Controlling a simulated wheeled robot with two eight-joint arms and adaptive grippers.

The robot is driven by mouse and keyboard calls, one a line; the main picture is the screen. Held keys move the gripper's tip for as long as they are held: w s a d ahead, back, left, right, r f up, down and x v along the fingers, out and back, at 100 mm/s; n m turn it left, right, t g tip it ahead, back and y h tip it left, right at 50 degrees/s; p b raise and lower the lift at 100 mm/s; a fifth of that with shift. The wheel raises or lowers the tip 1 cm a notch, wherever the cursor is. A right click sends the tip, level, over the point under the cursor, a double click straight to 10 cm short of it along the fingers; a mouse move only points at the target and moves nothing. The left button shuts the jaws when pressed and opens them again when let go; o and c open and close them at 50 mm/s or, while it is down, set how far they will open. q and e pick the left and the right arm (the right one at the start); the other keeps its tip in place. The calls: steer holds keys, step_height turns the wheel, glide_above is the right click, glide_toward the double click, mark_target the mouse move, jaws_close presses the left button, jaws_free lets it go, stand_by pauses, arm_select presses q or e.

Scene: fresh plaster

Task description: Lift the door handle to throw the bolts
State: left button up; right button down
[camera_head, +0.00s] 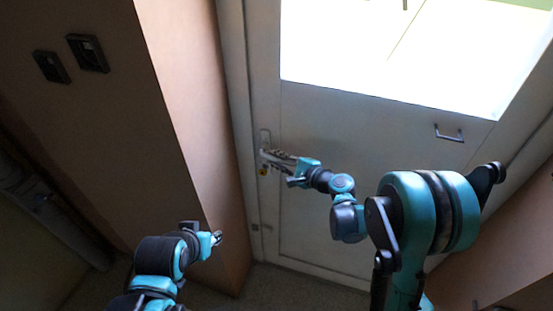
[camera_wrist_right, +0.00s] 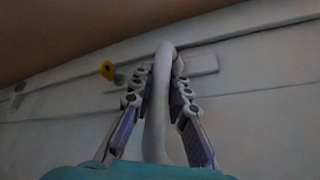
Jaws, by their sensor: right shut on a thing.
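The door (camera_head: 330,130) is a pale panel with a bright glass pane in its upper part, and it looks closed. Its handle (camera_wrist_right: 158,110) is a pale bar that runs between the two fingers of my right gripper (camera_wrist_right: 162,98) in the right wrist view. The right gripper is shut on the handle; in the head view the gripper (camera_head: 272,155) is at the door's left edge and hides most of the handle. A yellow piece (camera_head: 263,171) sits just below the handle. My left gripper (camera_head: 215,238) is low at the left, away from the door, its fingers too small to judge.
A brown wall corner (camera_head: 190,110) stands left of the door, close to my left arm. Two dark switch plates (camera_head: 88,53) are on that wall. A small grey pull handle (camera_head: 449,133) is on the door's right side. Some floor shows below the door.

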step_height(320, 180, up, 2)
steer(key=g+h+p, duration=0.1)
steer(key=p, duration=0.1)
steer(key=n+h+p, duration=0.1)
steer(key=p, duration=0.2)
steer(key=shift+a+r+g+h, duration=0.15)
steer(key=shift+r+g+h, duration=0.05)
steer(key=shift+g+h, duration=0.2)
steer(key=shift+a+r+n+g+h+p, duration=0.15)
steer(key=shift+r+n+g+h+p, duration=0.3)
steer(key=shift+h+p, duration=0.5)
steer(key=shift+w+a+r+g+h+p, duration=0.2)
steer(key=shift+g+h+p, duration=0.25)
steer(key=shift+h+p, duration=0.35)
steer(key=shift+n, duration=0.25)
steer(key=c, duration=1.4)
jaws_free()
steer(key=shift+c, duration=0.2)
steer(key=v, duration=1.2)
